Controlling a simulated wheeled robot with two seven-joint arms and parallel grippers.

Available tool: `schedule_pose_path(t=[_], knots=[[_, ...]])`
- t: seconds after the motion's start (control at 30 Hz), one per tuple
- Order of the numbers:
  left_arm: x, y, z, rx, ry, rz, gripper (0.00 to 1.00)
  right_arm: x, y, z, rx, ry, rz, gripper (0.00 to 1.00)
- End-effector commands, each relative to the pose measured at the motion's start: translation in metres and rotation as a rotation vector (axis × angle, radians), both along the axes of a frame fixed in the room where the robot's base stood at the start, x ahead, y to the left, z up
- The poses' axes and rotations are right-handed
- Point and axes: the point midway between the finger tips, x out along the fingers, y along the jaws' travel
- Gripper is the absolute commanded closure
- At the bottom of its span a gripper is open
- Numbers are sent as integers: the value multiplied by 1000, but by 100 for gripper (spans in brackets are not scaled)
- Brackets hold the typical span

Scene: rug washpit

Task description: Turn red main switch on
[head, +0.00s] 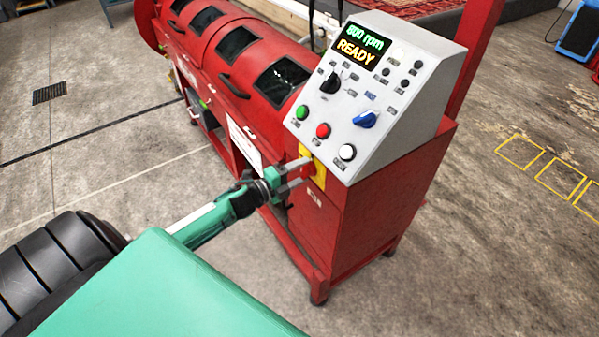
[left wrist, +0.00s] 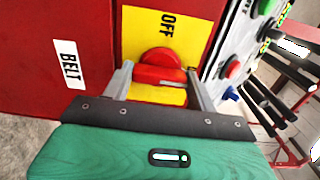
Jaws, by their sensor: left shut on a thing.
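The red main switch (left wrist: 158,68) is a round knob with a raised grip bar on a yellow plate (left wrist: 198,32). The plate carries the word OFF, printed sideways; no ON mark is visible. In the left wrist view the grip bar lies crosswise between the two grey fingers. My left gripper (head: 303,172) is shut on the switch at the front of the red cabinet. In the head view the yellow plate (head: 319,172) shows behind the fingers, and the switch is mostly hidden. My right gripper is not in view.
Above the switch a grey control panel (head: 400,62) carries a green button (head: 302,112), a red button (head: 323,130), a white button (head: 347,152) and a blue knob (head: 364,119). Its display (head: 361,45) reads "800 rpm READY". Open concrete floor lies to the right.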

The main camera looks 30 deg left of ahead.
Motion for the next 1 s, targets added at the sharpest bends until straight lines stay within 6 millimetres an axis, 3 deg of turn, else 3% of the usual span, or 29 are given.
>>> schedule_pose_path(t=[0.03,0.13,0.57,1.0], knots=[[-1,-1,-2,2,2,-3,38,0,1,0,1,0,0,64],[-1,-1,-1,2,1,-2,20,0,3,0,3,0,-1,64],[-8,3,-2,0,1,0,20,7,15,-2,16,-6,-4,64],[-69,27,-4,1,4,0,20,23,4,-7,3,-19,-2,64]])
